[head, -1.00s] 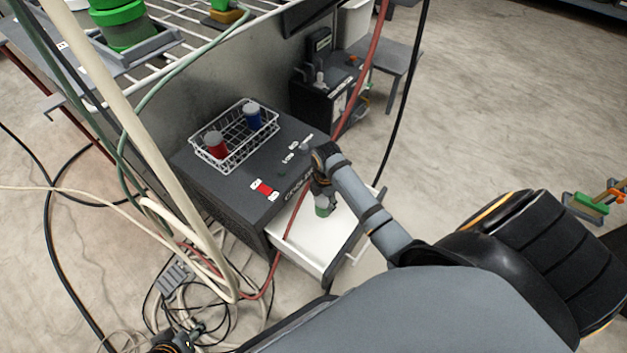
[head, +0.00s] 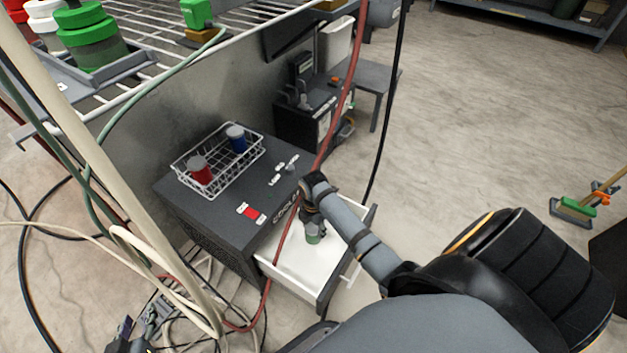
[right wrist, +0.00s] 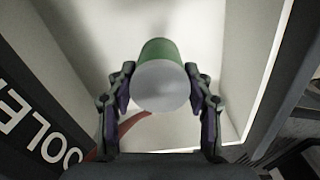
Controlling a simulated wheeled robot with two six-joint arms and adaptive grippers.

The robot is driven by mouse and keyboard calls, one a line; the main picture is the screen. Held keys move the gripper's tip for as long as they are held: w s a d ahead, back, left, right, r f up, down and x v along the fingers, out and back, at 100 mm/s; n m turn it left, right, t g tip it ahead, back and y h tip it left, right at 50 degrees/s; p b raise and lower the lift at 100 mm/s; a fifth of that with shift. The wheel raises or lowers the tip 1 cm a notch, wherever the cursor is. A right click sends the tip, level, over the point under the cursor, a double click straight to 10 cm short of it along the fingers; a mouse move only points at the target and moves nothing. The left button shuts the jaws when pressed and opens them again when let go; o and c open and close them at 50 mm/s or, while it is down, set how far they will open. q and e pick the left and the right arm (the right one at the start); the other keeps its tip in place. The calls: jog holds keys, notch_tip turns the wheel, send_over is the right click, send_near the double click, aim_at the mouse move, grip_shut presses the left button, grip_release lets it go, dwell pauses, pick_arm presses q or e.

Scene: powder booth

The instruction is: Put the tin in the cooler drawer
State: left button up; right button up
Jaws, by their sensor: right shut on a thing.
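The tin (head: 314,236) is green with a grey lid. It also shows in the right wrist view (right wrist: 160,85), between the fingers of my right gripper (right wrist: 160,92). My right gripper (head: 313,222) is shut on the tin and holds it over the inside of the open cooler drawer (head: 290,262). I cannot tell whether the tin touches the white drawer floor. The dark cooler (head: 215,215) stands behind the drawer, with lettering along its top edge. My left gripper (head: 132,340) is at the bottom left edge, partly cut off; its fingers are unclear.
A white wire basket (head: 222,178) with a red tin (head: 200,172) and a blue tin (head: 236,138) stands on the cooler. A red hose (head: 340,105) hangs across the drawer's left side. Pale and green hoses crowd the left.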

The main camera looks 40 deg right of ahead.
aim_at(314, 237)
notch_tip(314, 237, down, 3)
jog(key=shift+r+b, duration=0.15)
jog(key=shift+b, duration=0.55)
pick_arm(q)
jog(key=shift+w+r+t, duration=1.45)
jog(key=shift+r+t, duration=0.35)
jog(key=shift+r, duration=1.85)
jog(key=shift+w+r+t, duration=1.4)
jog(key=shift+r+t, duration=0.4)
jog(key=shift+r, duration=1.85)
pick_arm(e)
jog(key=shift+f, duration=0.2)
notch_tip(314, 237, down, 2)
jog(key=shift+b, duration=0.7)
jog(key=shift+f+b, duration=0.4)
jog(key=shift+f, duration=0.35)
pick_arm(q)
jog(key=s+r+t, duration=0.2)
jog(key=r+t, duration=0.2)
jog(key=r, duration=0.4)
jog(key=s+r+m+t+h, duration=0.1)
jog(key=s+r+t, duration=0.2)
jog(key=r, duration=0.6)
jog(key=shift+a+r+m+t+h, duration=0.2)
jog(key=shift+m+t+h, duration=0.1)
jog(key=shift+t, duration=0.4)
pick_arm(e)
jog(key=shift+f, duration=0.1)
jog(key=o, duration=1.3)
